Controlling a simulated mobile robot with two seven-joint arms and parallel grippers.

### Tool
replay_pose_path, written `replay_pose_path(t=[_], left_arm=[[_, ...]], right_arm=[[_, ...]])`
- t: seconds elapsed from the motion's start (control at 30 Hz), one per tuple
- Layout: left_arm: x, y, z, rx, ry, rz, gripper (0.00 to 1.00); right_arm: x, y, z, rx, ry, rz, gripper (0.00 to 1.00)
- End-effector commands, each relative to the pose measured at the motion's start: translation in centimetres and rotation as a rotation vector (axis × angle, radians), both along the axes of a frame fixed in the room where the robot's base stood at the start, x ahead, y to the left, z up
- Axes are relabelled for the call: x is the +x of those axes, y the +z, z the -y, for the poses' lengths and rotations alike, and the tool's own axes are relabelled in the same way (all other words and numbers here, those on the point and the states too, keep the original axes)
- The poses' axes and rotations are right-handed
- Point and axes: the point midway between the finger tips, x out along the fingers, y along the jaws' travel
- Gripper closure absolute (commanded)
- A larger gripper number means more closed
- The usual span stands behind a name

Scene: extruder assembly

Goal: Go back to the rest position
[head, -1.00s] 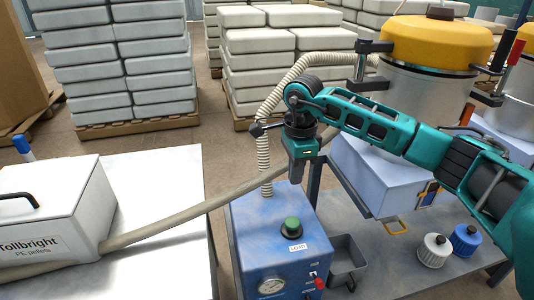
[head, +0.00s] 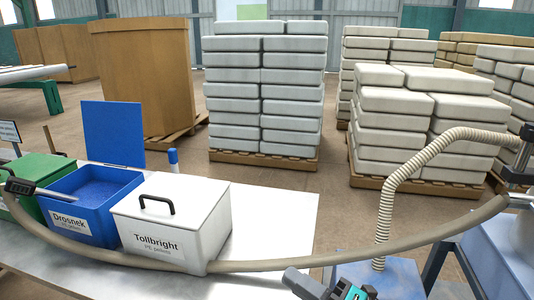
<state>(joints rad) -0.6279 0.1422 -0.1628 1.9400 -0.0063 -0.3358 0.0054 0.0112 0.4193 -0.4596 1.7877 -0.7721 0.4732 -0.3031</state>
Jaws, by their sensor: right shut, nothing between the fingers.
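My right gripper (head: 292,277) shows at the bottom edge of the head view, dark grey with a teal arm part (head: 355,292) beside it. It is shut and empty, to the left of the blue machine box (head: 400,272) and in front of the table. Only its end part is in view; the rest is cut off by the lower edge. My left gripper is not in view.
A long beige hose (head: 300,262) sags across the table front. A white Tollbright box (head: 195,205), an open blue Drosnek bin (head: 75,225) and a green bin (head: 35,168) stand on the white table (head: 285,215). Pallet stacks (head: 265,90) stand behind.

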Motion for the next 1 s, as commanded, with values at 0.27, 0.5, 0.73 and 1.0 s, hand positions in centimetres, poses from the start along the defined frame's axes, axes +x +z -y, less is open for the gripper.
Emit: replay_pose_path(t=[0.27,0.5,0.73,1.0], left_arm=[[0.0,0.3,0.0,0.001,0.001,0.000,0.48],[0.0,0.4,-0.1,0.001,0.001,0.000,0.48],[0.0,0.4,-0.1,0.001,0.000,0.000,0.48],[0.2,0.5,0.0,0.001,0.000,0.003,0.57]], right_arm=[[-3.8,-11.9,8.9,0.617,-0.548,-0.889,1.00],[-11.2,-19.6,11.9,0.890,-0.819,-1.341,1.00],[-12.7,-20.8,12.3,0.937,-0.864,-1.419,1.00],[-12.6,-20.7,12.2,0.932,-0.862,-1.416,1.00]])
